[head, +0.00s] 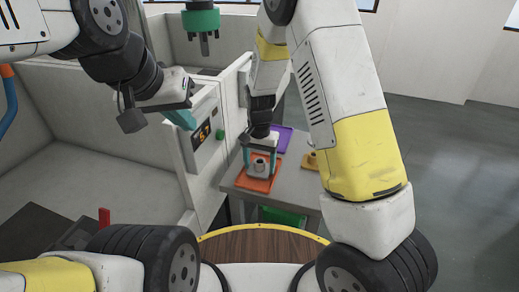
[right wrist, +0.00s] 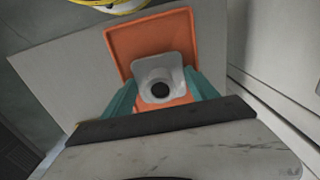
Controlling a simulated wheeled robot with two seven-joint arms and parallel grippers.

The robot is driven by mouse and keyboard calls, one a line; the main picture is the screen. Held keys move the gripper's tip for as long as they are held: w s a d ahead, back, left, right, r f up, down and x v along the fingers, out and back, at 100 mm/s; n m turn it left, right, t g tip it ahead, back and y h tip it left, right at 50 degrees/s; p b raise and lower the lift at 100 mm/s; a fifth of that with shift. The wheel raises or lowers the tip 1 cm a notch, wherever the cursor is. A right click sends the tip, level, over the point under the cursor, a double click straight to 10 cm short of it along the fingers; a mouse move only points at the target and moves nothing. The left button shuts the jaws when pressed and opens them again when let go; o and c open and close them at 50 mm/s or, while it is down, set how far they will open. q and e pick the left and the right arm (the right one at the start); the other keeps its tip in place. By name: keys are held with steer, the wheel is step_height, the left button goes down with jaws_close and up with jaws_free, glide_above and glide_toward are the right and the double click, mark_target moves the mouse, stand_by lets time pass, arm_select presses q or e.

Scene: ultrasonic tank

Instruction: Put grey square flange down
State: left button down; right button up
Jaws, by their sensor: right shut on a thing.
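The grey square flange (head: 259,167), a square plate with a round hollow boss, is over the orange tray (head: 255,184) on the grey table. My right gripper (head: 261,155) reaches down from above with its teal fingers on either side of the flange, shut on it. In the right wrist view the flange (right wrist: 157,68) sits between the fingers (right wrist: 160,95), with the orange tray (right wrist: 120,40) around and below it. Whether the flange touches the tray cannot be told. My left gripper (head: 182,118) hangs at the left by the display panel, with its finger gap hidden.
A purple tray (head: 283,138) lies behind the orange one. A yellow object (head: 309,160) is to the right on the table (head: 290,183). A green bin (head: 282,215) is below. The light-walled tank (head: 110,178) with a numeric display (head: 203,134) stands left of the table.

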mark_target(259, 162)
steer(key=o, duration=1.4)
steer(key=shift+f, duration=0.15)
steer(key=shift+c, duration=0.2)
step_height(259, 162, up, 11)
steer(key=s+d+r+n+t+y, duration=0.1)
steer(key=s+d+r, duration=0.25)
steer(key=r, duration=0.25)
steer(key=s+d+r+n+t+y, duration=0.1)
steer(key=s+d+r, duration=0.25)
steer(key=r, duration=0.35)
steer(key=s+d+r+n+t, duration=0.1)
steer(key=s+d+r+t, duration=0.1)
steer(key=s, duration=0.4)
steer(key=s+d+r+n+t, duration=0.1)
steer(key=s+d+r+t, duration=0.1)
steer(key=s+d, duration=0.3)
steer(key=shift+s+r, duration=0.75)
steer(key=shift+s, duration=0.1)
steer(key=shift+d, duration=0.1)
